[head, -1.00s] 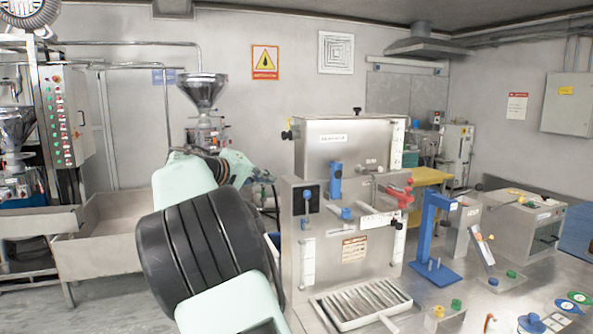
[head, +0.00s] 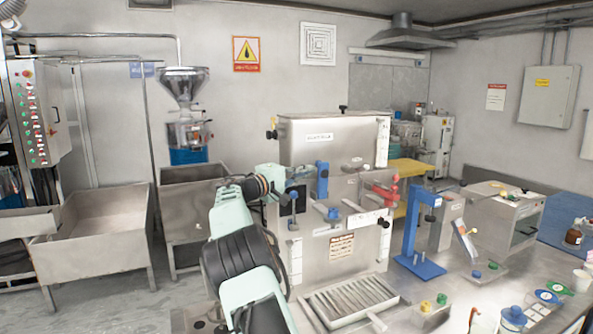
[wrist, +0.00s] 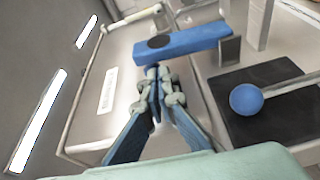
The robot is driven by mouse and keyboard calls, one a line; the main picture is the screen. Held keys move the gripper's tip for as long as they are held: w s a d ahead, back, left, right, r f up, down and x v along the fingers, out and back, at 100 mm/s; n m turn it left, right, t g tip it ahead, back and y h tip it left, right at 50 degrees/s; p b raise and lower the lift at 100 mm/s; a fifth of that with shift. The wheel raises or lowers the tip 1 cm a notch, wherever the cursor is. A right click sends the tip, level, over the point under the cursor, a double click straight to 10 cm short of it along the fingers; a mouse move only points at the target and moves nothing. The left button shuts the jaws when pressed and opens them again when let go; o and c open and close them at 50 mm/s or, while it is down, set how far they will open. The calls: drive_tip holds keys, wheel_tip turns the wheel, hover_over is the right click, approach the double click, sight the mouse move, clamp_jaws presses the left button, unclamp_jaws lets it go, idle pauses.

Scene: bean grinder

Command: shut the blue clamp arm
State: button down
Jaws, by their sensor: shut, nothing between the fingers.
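The blue clamp arm (head: 322,178) stands upright on the front of the steel grinder cabinet (head: 335,142). In the wrist view it is a blue bar (wrist: 195,40) with a black round pad. My gripper (wrist: 152,72) is shut and empty, its fingertips beside the pad end of the bar. I cannot tell whether they touch it. In the head view my gripper (head: 291,180) is just left of the clamp arm, partly hidden by my wrist. A blue ball knob (wrist: 247,99) on a black plate (wrist: 275,110) is close by.
A red clamp (head: 384,188) is to the right on the cabinet. A slotted tray (head: 350,300) lies in front. A blue stand (head: 412,235) is further right on the steel table. Steel bins (head: 95,228) stand at the left.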

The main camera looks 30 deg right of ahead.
drive_tip(key=shift+x, duration=0.85)
drive_tip(key=shift+s+f+b, duration=0.15)
drive_tip(key=shift+f+b, duration=0.05)
drive_tip(key=shift+b, duration=0.5)
